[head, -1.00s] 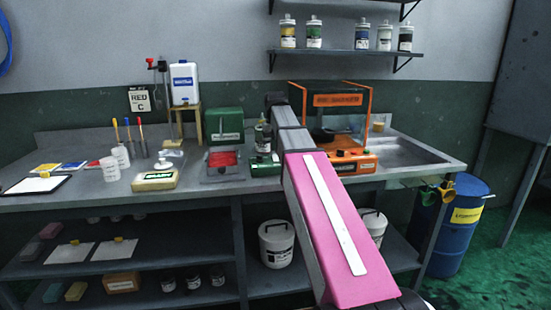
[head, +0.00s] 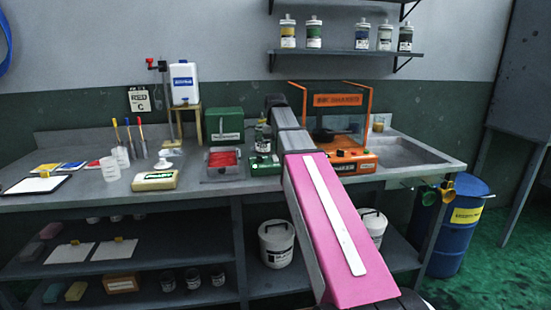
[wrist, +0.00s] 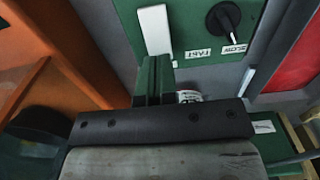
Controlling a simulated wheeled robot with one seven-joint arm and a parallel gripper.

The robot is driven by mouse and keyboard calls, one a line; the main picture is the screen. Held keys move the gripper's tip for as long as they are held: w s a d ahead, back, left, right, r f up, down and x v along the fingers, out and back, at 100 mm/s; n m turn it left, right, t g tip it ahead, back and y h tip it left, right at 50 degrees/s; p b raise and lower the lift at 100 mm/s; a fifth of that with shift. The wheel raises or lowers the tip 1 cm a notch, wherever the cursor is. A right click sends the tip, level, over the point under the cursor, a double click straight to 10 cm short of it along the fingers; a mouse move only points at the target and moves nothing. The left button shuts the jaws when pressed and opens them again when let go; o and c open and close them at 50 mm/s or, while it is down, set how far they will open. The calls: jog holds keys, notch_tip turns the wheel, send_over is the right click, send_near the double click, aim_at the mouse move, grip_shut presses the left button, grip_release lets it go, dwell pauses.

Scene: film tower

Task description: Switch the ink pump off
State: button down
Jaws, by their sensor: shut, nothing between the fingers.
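My gripper (wrist: 154,62) is shut and empty. Its tips are at the lower end of the white part; I cannot tell whether they touch. In the head view my gripper is not clearly visible.
The orange machine (head: 350,160) stands close to the right of the pump. A red-topped tray (head: 223,162) and a green box (head: 224,124) are to its left. A sink (head: 405,152) is at the right. The front bench strip is mostly clear.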

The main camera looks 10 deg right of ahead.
aim_at(275, 155)
jog(key=shift+f, duration=1)
dwell(0.6)
jog(key=shift+r, duration=3.55)
